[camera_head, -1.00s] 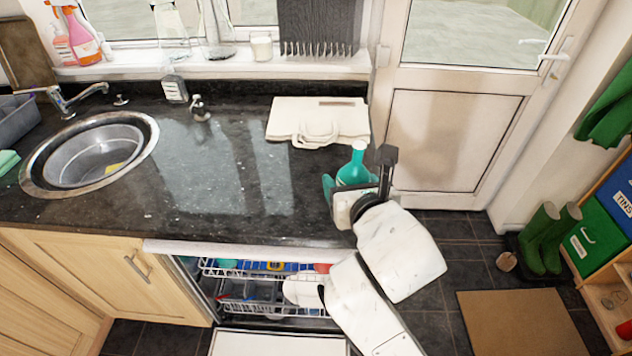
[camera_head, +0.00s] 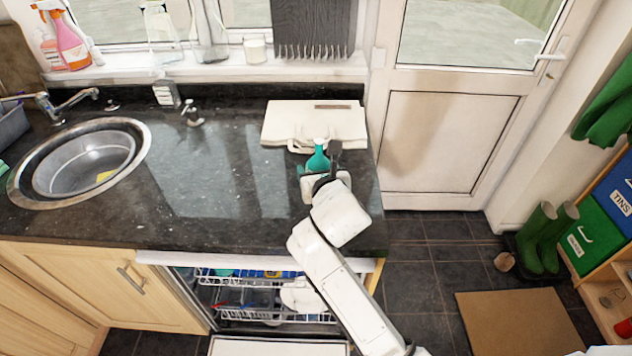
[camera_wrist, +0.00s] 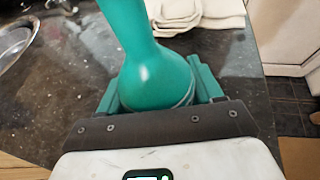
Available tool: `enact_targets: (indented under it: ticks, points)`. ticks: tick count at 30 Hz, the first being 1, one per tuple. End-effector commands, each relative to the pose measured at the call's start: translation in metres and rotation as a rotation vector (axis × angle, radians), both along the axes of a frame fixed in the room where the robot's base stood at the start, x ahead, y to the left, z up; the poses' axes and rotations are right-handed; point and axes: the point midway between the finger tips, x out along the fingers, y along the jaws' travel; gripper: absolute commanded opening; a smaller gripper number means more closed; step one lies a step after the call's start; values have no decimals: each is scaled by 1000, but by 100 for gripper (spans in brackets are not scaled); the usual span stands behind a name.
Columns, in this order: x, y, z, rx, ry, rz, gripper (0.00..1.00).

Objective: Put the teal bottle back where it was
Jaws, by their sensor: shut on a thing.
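The teal bottle (camera_head: 318,160) is upright between the fingers of my gripper (camera_head: 318,172), at the right end of the dark granite counter (camera_head: 230,215). In the wrist view the bottle (camera_wrist: 155,75) has a round body and a long narrow neck. The teal fingers of my gripper (camera_wrist: 160,95) lie on either side of its body, shut on it. The bottle's base is hidden, so I cannot tell whether it touches the counter.
A folded cream cloth bag (camera_head: 315,122) lies just behind the bottle. A sink (camera_head: 85,160) is at the left. An open dishwasher with a loaded rack (camera_head: 245,290) is below the counter. The middle of the counter is clear.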

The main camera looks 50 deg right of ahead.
Motion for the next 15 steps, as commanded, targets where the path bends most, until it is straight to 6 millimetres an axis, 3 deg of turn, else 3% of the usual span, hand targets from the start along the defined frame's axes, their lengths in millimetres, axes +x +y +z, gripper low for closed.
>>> enact_targets:
  ticks: [5,10,15]
  points:
    - [8,-5,-11,0,0,-1,23]
    - [7,-5,-34,-1,2,1,23]
    - [7,-4,-40,0,-3,1,23]
